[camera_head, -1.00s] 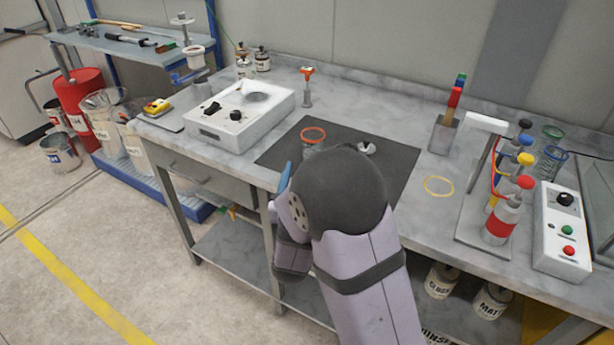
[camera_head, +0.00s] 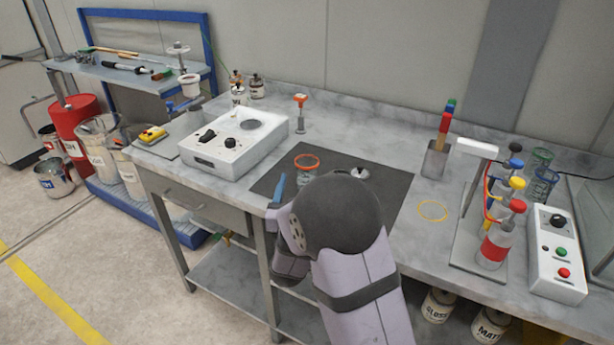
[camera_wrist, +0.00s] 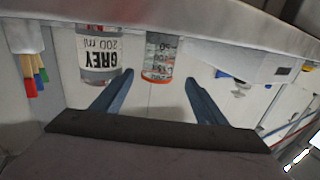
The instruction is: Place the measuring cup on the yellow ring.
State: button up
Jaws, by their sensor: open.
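The measuring cup is clear with an orange rim (camera_head: 307,162) and stands on the dark mat in the head view. My gripper's arm hides its lower part there. The gripper is open, with a gap to the cup on either side. I cannot tell how far the fingers reach around it. The yellow ring (camera_head: 432,210) lies flat and empty on the grey bench, right of the mat.
A can labelled GREY (camera_wrist: 100,55) stands beside the cup, close to one finger. The bottle rack (camera_head: 490,215) stands right of the ring, and a holder with coloured handles (camera_head: 436,160) stands behind it. A white device (camera_head: 235,140) is left of the mat (camera_head: 385,190).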

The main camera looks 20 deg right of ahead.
aim_at(306, 173)
jog(key=shift+d+p+x, duration=0.1)
jog(key=shift+p+x, duration=0.5)
jog(key=shift+x, duration=1.2)
jog(key=shift+d+p+x, duration=0.15)
jog(key=shift+p+x, duration=0.45)
jog(key=shift+x, duration=1.2)
jog(key=shift+s+f, duration=0.1)
jog(key=shift+f, duration=0.05)
jog(key=shift+c, duration=0.4)
jog(key=c, duration=1.2)
